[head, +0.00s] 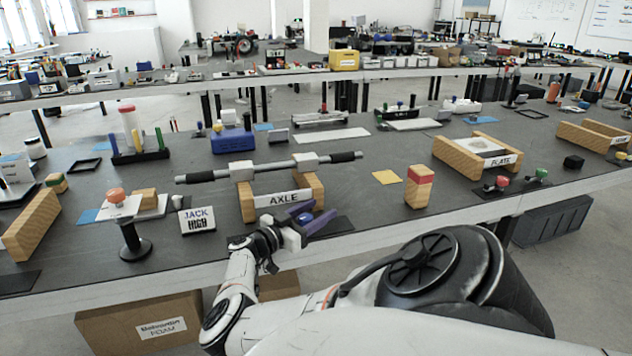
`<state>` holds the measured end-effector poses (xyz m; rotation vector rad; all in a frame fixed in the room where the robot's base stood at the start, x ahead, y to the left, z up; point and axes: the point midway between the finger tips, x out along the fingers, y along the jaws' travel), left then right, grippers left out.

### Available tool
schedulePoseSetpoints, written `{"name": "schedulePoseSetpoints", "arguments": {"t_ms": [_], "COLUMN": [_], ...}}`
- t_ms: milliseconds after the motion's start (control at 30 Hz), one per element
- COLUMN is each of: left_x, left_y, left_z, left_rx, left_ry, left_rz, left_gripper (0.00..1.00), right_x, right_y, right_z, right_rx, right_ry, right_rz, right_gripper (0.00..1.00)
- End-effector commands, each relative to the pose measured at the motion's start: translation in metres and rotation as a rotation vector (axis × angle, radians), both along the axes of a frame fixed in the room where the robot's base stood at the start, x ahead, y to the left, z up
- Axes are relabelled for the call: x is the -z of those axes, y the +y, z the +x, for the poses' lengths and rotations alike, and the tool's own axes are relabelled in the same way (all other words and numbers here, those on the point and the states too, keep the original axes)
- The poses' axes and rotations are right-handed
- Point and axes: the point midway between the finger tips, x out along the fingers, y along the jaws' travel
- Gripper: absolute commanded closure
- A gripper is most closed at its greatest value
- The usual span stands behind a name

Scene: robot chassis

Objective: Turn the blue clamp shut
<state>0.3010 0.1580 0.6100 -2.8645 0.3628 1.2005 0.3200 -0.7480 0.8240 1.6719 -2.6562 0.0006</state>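The blue clamp (305,217) shows as a small blue knob on a dark base plate at the front edge of the table, in front of the AXLE stand. My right gripper (318,215) reaches in over the front edge. Its two dark purple fingers are spread apart, one on each side of the blue knob. I cannot tell whether either finger touches it. The gripper hides part of the clamp and its plate, so how far the clamp is turned does not show. My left gripper is not in view.
A dark-gripped bar (270,168) lies across the wooden AXLE stand (247,202) just behind. A red-topped wooden block (419,187) stands right. A cardboard box (140,325) is below the table.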

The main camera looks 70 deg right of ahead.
Motion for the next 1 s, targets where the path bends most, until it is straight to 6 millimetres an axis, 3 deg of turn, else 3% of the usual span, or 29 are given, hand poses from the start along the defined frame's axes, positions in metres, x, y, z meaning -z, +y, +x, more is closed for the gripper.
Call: {"name": "schedulePoseSetpoints", "arguments": {"t_ms": [267, 700, 1000], "left_x": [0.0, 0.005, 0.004], "left_y": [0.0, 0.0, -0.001], "left_z": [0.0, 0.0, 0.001], "left_rx": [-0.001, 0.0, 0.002], "left_ry": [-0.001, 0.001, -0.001], "left_rz": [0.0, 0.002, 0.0], "left_gripper": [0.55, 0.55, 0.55], "right_x": [0.001, 0.002, 0.0], "right_y": [0.008, 0.08, 0.093], "right_z": [0.004, 0.039, 0.045], "right_rx": [-0.001, -0.002, 0.001], "right_ry": [-0.002, -0.002, -0.001], "right_rz": [0.002, 0.001, 0.0], "right_gripper": [0.49, 0.49, 0.49]}}
